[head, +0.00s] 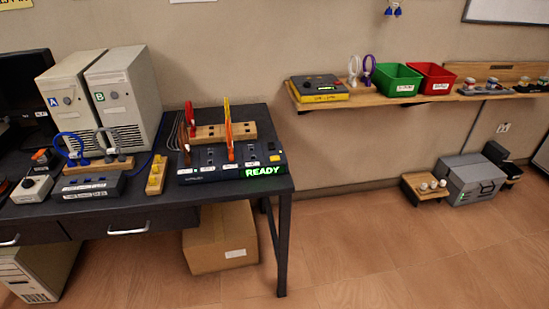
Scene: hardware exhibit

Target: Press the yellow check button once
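A small yellow button (275,158) sits at the right end of a dark console (210,170) on the black desk. It looks like the check button; any label on it is too small to read. Red, brown and orange upright pieces stand in or behind the console, to the left of the button. Nothing covers the button. Neither of my grippers is in view.
The black desk (262,118) also holds two beige computer towers (128,90), a grey box with blue cables (95,187) and a yellow block (156,175). A cardboard box (220,240) is under it. A wall shelf (400,98) holds bins.

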